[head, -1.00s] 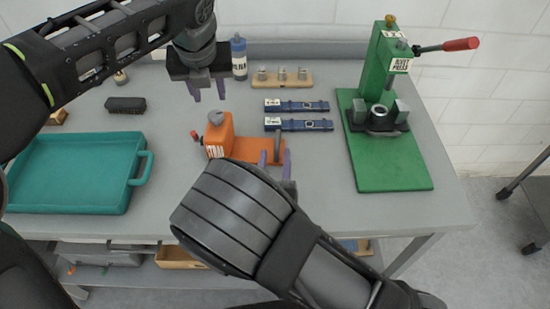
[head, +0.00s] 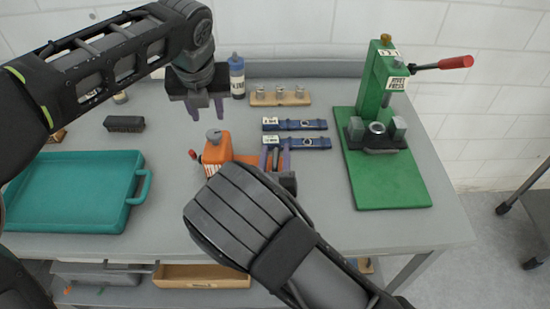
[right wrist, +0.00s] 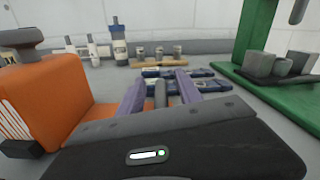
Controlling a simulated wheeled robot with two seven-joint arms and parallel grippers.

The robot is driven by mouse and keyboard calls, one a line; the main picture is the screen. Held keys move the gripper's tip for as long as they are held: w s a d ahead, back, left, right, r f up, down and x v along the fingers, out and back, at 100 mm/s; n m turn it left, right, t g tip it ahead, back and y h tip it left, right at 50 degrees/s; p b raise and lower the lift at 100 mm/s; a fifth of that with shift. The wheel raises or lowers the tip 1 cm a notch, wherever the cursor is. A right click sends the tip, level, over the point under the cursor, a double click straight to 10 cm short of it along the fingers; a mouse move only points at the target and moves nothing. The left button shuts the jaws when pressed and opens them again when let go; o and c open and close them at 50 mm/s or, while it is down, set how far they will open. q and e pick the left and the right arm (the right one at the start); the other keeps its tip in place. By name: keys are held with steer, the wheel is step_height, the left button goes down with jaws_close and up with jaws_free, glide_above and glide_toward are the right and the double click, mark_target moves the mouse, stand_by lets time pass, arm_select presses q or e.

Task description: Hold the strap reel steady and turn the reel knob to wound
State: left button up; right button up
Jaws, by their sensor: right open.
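The orange strap reel (head: 219,150) stands on the table, with a grey knob (head: 214,134) on top and a small red knob (head: 192,154) at its left side. In the right wrist view, the reel's orange body (right wrist: 55,97) and grey top knob (right wrist: 20,38) show at the left. My right gripper (head: 275,152) is open at the right end of the reel. Its purple fingers stand on either side of a grey upright post (right wrist: 161,94); contact cannot be told. My left gripper (head: 207,106) is open and empty, pointing down behind the reel, apart from it.
Two blue straps (head: 295,125) lie behind and right of the reel. A green rivet press (head: 390,185) stands at the right, a teal tray (head: 70,190) at the left. A bottle (head: 237,76) and a wooden block with metal pieces (head: 280,98) stand at the back.

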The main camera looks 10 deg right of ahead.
steer(key=shift+c, duration=0.3)
jaws_close()
stand_by(1.1)
